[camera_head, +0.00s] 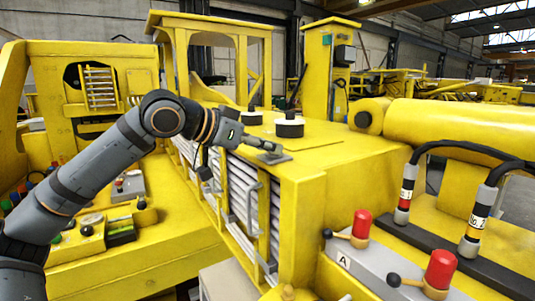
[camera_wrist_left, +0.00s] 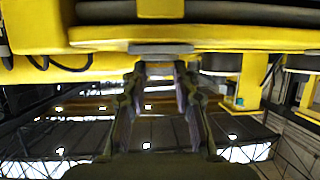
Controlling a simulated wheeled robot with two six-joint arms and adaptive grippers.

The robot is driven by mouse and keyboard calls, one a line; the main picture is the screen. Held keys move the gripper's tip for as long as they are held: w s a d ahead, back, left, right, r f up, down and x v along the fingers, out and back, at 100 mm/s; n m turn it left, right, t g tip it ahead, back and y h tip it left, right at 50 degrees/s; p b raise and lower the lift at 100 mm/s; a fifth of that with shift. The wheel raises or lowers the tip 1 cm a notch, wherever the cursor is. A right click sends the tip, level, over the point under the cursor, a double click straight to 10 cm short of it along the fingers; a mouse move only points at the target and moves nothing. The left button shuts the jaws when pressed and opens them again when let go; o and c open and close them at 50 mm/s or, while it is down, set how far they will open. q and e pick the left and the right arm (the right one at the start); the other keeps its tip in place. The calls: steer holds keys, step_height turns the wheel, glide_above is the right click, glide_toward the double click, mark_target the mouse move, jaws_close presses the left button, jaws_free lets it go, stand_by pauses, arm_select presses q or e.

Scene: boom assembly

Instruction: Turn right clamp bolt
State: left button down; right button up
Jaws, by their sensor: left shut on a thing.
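My left gripper (camera_head: 274,148) reaches in from the left and sits low over the front edge of the yellow machine's hood (camera_head: 340,158). Its fingertips are at a small grey plate (camera_head: 276,158) on the hood. In the left wrist view the two fingers (camera_wrist_left: 160,68) stand either side of a narrow gap, with their tips at the grey plate (camera_wrist_left: 160,48). The gripper is shut on a small part there, which I take to be the clamp bolt; the fingers mostly hide it. My right gripper is not in view.
Two black-and-white round caps (camera_head: 289,127) stand on the hood behind the gripper. Bar handles (camera_head: 274,220) project from the front grille. At right are red-knobbed levers (camera_head: 361,224), black hoses (camera_head: 405,195) and a thick yellow cylinder (camera_head: 450,122). A control panel (camera_head: 122,230) lies at left.

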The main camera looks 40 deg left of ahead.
arm_select(q)
steer(key=shift+w+a+r+m+g+h, duration=0.15)
steer(key=shift+m+g+h, duration=0.25)
steer(key=shift+m+h, duration=0.6)
steer(key=m+g+h+p, duration=0.1)
steer(key=m+h+p, duration=0.1)
steer(key=shift+w+a+r+m+g+h, duration=0.1)
steer(key=shift+a+r+m+g+h, duration=0.1)
steer(key=shift+a+m+g+h, duration=0.15)
steer(key=m+g+h+p, duration=0.1)
steer(key=m+g+p, duration=0.1)
steer(key=p, duration=0.1)
steer(key=m+g+h+p, duration=0.1)
steer(key=m+g+p, duration=0.1)
steer(key=p, duration=0.1)
steer(key=w+m+g+h+p, duration=0.1)
steer(key=m+g+h+p, duration=0.1)
steer(key=p, duration=0.1)
steer(key=shift+a+r, duration=0.2)
steer(key=shift+r, duration=0.05)
steer(key=shift+w+f+p, duration=0.1)
steer(key=shift+p, duration=0.25)
steer(key=shift+w+f+m+g+p, duration=0.1)
steer(key=shift+m+g+p, duration=0.15)
steer(key=shift+m+g, duration=0.25)
steer(key=shift+w+f+m+g+p, duration=0.1)
steer(key=shift+m+g+p, duration=0.1)
steer(key=shift+m+g, duration=0.25)
steer(key=shift+g, duration=0.3)
steer(key=shift+a, duration=0.1)
